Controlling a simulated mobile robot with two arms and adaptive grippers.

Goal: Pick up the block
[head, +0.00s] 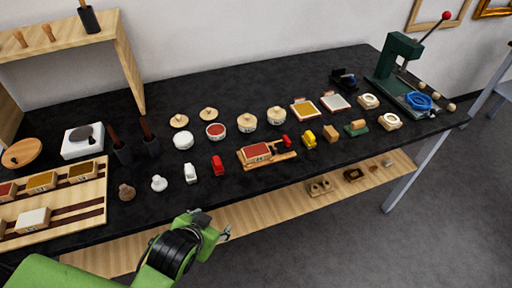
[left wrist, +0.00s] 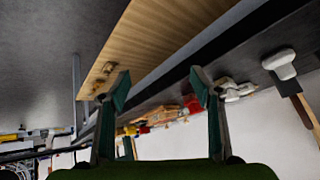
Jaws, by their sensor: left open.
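Several small block-like pieces stand on the black tabletop (head: 300,92), and I cannot tell which one is the block. They include a white one (head: 191,173), a red one (head: 217,165), a yellow one (head: 309,139) and a tan one (head: 331,134). My left gripper (head: 222,232) is just off the table's front edge, below and in front of the white and red pieces. In the left wrist view it (left wrist: 160,90) is open, with nothing between its fingers. That view is upside down, with the table items small and partly hidden behind the fingers. My right gripper is not in view.
A wooden tray (head: 80,213) with blocks lies at the left. A green press (head: 393,62) stands at the far right. A wooden lower shelf (head: 282,211) runs under the table's front edge and holds a few small pieces. The tabletop's back middle is clear.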

